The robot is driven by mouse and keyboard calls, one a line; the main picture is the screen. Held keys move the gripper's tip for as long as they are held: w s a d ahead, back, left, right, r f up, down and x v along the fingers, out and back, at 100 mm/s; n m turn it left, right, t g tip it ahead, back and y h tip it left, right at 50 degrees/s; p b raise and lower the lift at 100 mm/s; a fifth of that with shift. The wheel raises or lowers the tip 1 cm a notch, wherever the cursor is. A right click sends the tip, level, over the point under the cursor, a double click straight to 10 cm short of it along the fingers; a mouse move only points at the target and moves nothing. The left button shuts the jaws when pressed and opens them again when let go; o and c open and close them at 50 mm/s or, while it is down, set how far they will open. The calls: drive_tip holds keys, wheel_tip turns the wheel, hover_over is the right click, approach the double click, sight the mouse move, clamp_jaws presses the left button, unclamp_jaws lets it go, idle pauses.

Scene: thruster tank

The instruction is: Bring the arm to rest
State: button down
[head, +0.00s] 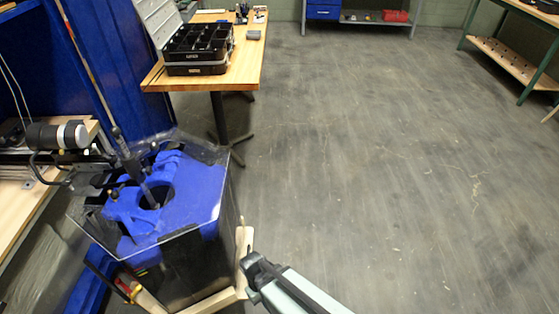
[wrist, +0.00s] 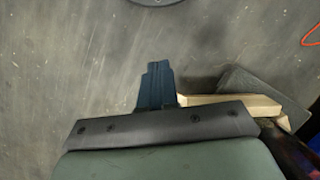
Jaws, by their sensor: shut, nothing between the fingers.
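My gripper (head: 252,262) shows at the bottom centre of the head view, just right of the tank and in front of its wooden frame. In the wrist view my gripper (wrist: 157,72) points over the grey floor, with its fingers together and nothing between them. The tank (head: 190,245) is a dark clear-walled box with a blue part (head: 185,195) around a round opening. My gripper looks apart from the tank, though the exact gap is hard to tell.
A wooden frame (head: 215,300) surrounds the tank's base. A workbench (head: 25,210) with a cylindrical device stands at left. A table (head: 248,50) holds an open black toolbox (head: 197,50). A shelf (head: 510,62) stands at far right. The floor (head: 390,170) is wide and clear.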

drive_tip(key=s+d+f+m+g, duration=0.1)
drive_tip(key=s+d+f+m, duration=0.1)
drive_tip(key=d, duration=0.5)
drive_tip(key=s+d+f+m+g+y, duration=0.1)
drive_tip(key=s+d+f+m, duration=0.1)
drive_tip(key=d, duration=0.5)
drive_tip(key=s+d+f+m+g+y, duration=0.1)
drive_tip(key=s+d+f+m+g, duration=0.1)
drive_tip(key=s+d, duration=0.3)
drive_tip(key=shift+d+m, duration=0.7)
drive_tip(key=shift+d, duration=0.7)
drive_tip(key=c, duration=1.8)
unclamp_jaws()
drive_tip(key=shift+s, duration=0.1)
